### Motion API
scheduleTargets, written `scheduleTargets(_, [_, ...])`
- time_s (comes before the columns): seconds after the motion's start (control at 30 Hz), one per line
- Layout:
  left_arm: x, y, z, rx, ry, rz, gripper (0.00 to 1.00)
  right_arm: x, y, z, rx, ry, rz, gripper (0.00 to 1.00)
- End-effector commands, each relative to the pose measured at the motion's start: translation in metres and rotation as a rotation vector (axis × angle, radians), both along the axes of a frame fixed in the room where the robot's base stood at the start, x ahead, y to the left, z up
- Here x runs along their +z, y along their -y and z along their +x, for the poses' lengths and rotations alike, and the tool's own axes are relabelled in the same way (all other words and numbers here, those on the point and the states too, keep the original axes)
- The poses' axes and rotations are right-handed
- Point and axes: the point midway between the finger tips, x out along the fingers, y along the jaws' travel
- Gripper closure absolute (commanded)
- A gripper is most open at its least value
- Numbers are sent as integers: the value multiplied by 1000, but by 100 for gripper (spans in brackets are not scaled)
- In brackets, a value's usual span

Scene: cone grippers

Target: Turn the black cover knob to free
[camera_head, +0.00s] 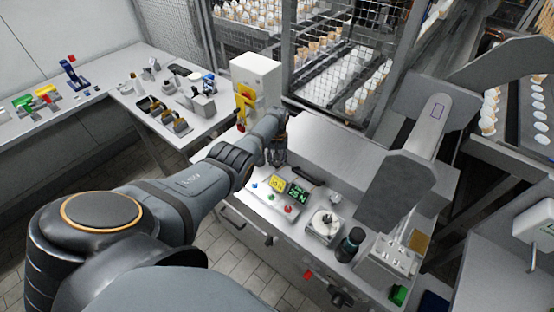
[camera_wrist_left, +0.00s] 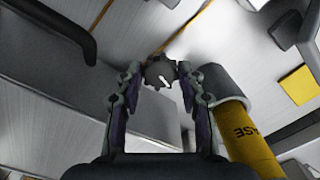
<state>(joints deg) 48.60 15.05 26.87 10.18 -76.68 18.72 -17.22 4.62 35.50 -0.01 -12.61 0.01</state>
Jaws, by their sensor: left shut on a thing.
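My left gripper (camera_head: 279,152) reaches across to the left part of the grey machine top (camera_head: 330,150). In the left wrist view, its two fingers (camera_wrist_left: 159,76) are closed in on the small round black knob (camera_wrist_left: 153,74), one finger on each side. A white pointer mark shows on the knob's face, slanting toward lower right. The knob is hidden behind the gripper in the head view. My right gripper is not seen.
A black handle (camera_wrist_left: 58,22) is at upper left. A wire-mesh cage (camera_head: 345,65) stands behind.

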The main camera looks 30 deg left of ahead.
Motion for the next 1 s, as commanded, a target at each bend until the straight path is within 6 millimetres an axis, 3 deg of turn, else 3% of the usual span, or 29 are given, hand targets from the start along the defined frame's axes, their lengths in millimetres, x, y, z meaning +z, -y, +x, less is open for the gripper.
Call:
scheduleTargets(0.43, [1,0,1,281,1,1,93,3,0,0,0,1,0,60])
scheduleTargets(1.0, [0,0,1,354,1,1,93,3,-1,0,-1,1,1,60])
